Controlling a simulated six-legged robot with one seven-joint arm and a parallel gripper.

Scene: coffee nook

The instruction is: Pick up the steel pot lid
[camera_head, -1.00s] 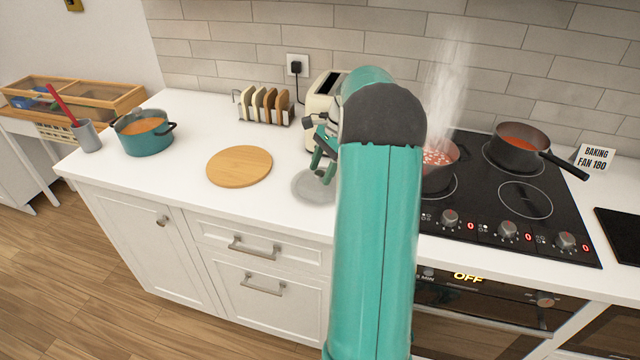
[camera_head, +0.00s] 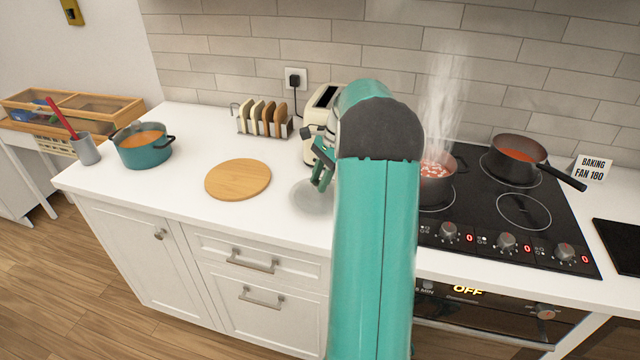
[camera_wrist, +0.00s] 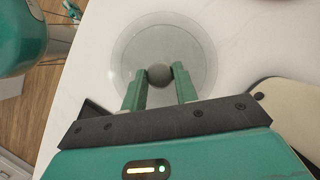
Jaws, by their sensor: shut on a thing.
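The pot lid is a round, pale grey, see-through-looking disc with a dark round knob. In the head view the lid (camera_head: 308,198) shows in part on or just above the white counter, right of the round wooden board. My arm hides its right side. In the wrist view the whole lid (camera_wrist: 163,32) shows, with its knob (camera_wrist: 159,74) between the two green fingertips. My gripper (camera_wrist: 159,76) is shut on that knob. The gripper (camera_head: 322,175) is partly hidden behind my arm in the head view. I cannot tell whether the lid is clear of the counter.
The wooden board (camera_head: 238,180) lies left of the lid. A teal pot (camera_head: 143,155) stands farther left. A toast rack (camera_head: 264,122) and cream toaster (camera_head: 318,112) stand behind. A steaming pot (camera_head: 437,185) and another pan (camera_head: 518,165) stand on the black hob (camera_head: 480,215).

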